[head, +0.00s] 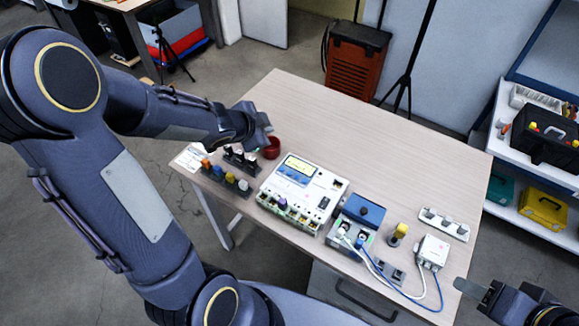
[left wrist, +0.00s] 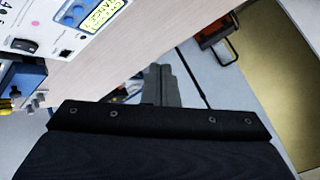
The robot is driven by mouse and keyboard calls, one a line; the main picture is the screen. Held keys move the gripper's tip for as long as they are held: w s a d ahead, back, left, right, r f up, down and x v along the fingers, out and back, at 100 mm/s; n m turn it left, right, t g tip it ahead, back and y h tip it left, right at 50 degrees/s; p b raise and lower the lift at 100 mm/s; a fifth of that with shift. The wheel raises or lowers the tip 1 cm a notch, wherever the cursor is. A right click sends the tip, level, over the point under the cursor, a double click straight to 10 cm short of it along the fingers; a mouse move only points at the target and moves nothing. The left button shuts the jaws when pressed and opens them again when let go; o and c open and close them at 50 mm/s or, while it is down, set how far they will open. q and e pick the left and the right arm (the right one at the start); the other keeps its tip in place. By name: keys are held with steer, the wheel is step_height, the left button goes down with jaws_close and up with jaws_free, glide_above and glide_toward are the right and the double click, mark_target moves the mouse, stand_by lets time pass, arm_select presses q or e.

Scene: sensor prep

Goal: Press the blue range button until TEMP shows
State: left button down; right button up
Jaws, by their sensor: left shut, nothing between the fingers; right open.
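The white instrument box (head: 303,195) stands on the table, with a lit yellow display (head: 298,166) and blue buttons (head: 291,175) below it. In the left wrist view the display (left wrist: 98,14) is tilted and cut by the top edge; its text is too small to read surely. Blue buttons (left wrist: 75,13) show beside it. My left gripper (head: 262,122) is shut and empty above the table, behind and left of the box, apart from the buttons. Its fingers (left wrist: 163,86) also show in the left wrist view. My right gripper (head: 481,291) is open and empty off the table's front right corner.
A red cup (head: 271,148) is close to my left gripper. Racks of coloured plugs (head: 225,177) stand left of the box. The table's back right is clear.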

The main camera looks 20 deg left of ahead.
arm_select(q)
steer(key=d+f+m+g+h+p, duration=0.1)
steer(key=d+f+m+h, duration=0.2)
steer(key=d+f+m, duration=0.2)
steer(key=shift+w+f+m+g, duration=0.25)
steer(key=shift+w+m+g, duration=0.05)
steer(key=shift+w+g, duration=0.15)
steer(key=shift+f, duration=0.15)
steer(key=b, duration=0.8)
glide_above(289, 173)
steer(key=f, duration=0.7)
steer(key=shift+s+a+f, duration=0.3)
steer(key=shift+a, duration=0.05)
steer(key=shift+f+b, duration=0.35)
steer(key=shift+f, duration=0.1)
steer(key=shift+f, duration=0.4)
